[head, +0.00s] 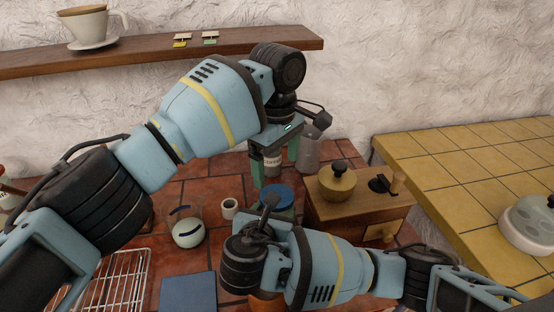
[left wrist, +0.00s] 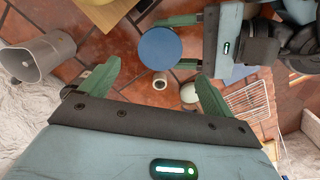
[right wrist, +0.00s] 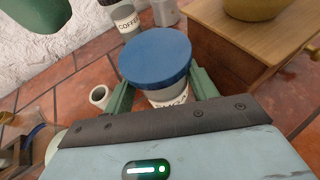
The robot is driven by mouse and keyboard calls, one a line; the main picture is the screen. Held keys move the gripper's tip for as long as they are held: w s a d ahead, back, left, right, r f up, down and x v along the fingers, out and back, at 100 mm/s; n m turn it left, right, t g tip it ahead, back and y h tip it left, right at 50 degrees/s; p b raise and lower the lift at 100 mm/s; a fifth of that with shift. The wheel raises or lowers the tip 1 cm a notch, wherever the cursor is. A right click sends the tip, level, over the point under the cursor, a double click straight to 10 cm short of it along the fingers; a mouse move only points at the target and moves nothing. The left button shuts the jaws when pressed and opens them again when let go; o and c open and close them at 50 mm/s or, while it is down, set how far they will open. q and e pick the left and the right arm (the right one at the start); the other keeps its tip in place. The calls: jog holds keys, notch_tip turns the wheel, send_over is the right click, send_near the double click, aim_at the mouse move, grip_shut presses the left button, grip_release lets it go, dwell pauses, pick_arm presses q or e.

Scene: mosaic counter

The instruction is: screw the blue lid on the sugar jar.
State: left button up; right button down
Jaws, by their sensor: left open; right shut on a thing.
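The blue lid (head: 276,194) sits on top of the sugar jar (right wrist: 168,98), whose label is partly visible in the right wrist view. The lid (right wrist: 156,55) looks level there; how tightly it sits I cannot tell. My right gripper (right wrist: 162,92) is shut on the jar, one finger on each side below the lid. My left gripper (head: 274,160) is open and empty, above and behind the jar in the head view. In the left wrist view the lid (left wrist: 160,48) lies beyond and between my left gripper's parted fingers (left wrist: 156,88), not touched by them.
A coffee jar (right wrist: 125,20) and a grey pot (head: 311,150) stand behind. A wooden grinder (head: 350,212) stands close right of the jar. A small white cup (head: 229,208) and a glass pot (head: 187,232) are left. A wire rack (head: 120,280) and blue mat (head: 188,292) lie in front.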

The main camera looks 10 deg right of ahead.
aim_at(277, 189)
pick_arm(q)
jog(key=shift+r+n, duration=0.15)
jog(key=shift+n, duration=0.35)
jog(key=shift+f, duration=4.05)
jog(key=c, duration=0.8)
jog(key=o, duration=0.9)
jog(key=shift+c, duration=0.2)
